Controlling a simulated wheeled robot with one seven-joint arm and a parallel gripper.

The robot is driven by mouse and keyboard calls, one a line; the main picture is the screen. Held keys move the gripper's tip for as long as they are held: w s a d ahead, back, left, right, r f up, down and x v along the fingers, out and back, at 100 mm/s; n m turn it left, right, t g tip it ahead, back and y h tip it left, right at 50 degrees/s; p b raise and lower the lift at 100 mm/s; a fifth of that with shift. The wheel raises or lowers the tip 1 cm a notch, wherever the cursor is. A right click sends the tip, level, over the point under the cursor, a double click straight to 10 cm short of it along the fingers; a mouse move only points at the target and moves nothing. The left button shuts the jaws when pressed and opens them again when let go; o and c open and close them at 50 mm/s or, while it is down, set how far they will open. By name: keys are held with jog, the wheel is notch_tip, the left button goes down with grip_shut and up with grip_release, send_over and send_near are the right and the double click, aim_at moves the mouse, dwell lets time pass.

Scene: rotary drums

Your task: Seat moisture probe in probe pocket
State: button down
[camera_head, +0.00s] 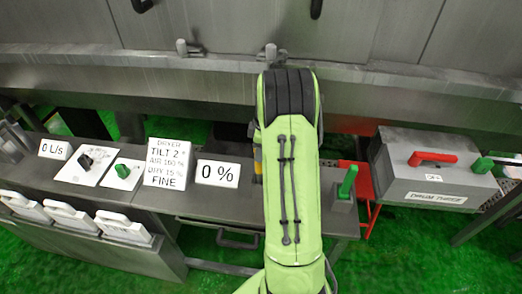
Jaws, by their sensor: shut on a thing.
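My green arm (292,190) reaches away over the middle of the grey bench and covers a strip of it. My gripper is hidden behind the arm, so neither its fingers nor anything in them shows. I cannot make out the moisture probe or the probe pocket. A small orange-yellow bit (257,160) shows at the arm's left edge, too little to identify. A green upright handle (348,181) stands on a small grey block just right of the arm.
Two knobs, black (86,160) and green (122,171), sit further left. A grey box (432,180) with a red handle is at right. A steel ledge (140,85) runs behind.

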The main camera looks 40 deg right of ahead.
jog(key=shift+f, duration=0.1)
jog(key=shift+f+b, duration=0.35)
jog(key=shift+b, duration=0.05)
jog(key=shift+f+b, duration=0.95)
jog(key=shift+f, duration=0.2)
jog(key=c, duration=0.7)
grip_release()
jog(key=shift+r, duration=0.1)
jog(key=shift+c, duration=0.2)
notch_tip(320, 180, up, 16)
jog(key=s+d+p, duration=0.1)
jog(key=p, duration=0.1)
jog(key=shift+s+f, duration=0.2)
jog(key=shift+s, duration=0.05)
